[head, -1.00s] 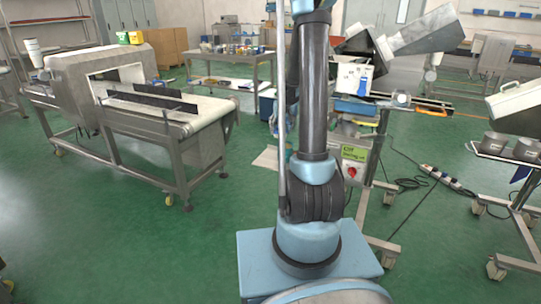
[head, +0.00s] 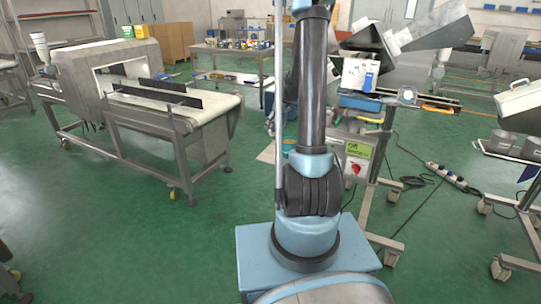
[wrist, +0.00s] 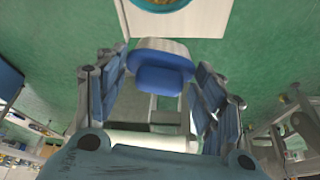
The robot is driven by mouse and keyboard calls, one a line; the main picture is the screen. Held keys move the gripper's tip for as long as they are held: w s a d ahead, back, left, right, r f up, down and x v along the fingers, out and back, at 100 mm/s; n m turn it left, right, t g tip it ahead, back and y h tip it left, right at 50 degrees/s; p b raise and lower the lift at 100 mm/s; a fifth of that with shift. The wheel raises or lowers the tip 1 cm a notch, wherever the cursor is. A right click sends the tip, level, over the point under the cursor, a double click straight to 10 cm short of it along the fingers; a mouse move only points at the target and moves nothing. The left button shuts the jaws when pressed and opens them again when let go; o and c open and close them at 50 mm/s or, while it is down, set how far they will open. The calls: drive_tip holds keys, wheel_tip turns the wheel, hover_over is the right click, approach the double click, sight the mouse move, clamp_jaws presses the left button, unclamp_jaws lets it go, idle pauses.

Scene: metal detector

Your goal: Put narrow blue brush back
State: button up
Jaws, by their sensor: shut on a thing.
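In the wrist view, a blue thing with a pale upper edge (wrist: 162,76) sits between the two jointed fingers of my gripper (wrist: 162,82). It looks like the narrow blue brush, though its bristles and full shape cannot be made out. My gripper is shut on it, above the green floor. In the head view my own arm fills the middle, and the gripper and the held thing are hidden.
A conveyor (head: 185,108) with a metal detector (head: 85,65) stands left. A table (head: 225,52) with small items stands behind. A machine on a stand (head: 365,150) is right of my arm. A power strip (head: 450,178) lies on the floor. Open floor lies front left.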

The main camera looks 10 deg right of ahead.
drive_tip(key=a+n, duration=0.1)
drive_tip(key=n, duration=0.1)
drive_tip(key=shift+a+n+g+y, duration=0.3)
drive_tip(key=shift+a+n, duration=0.1)
drive_tip(key=shift+f, duration=0.2)
drive_tip(key=shift+a+f, duration=0.1)
drive_tip(key=shift+f, duration=4.75)
drive_tip(key=o, duration=1.2)
drive_tip(key=shift+o, duration=0.2)
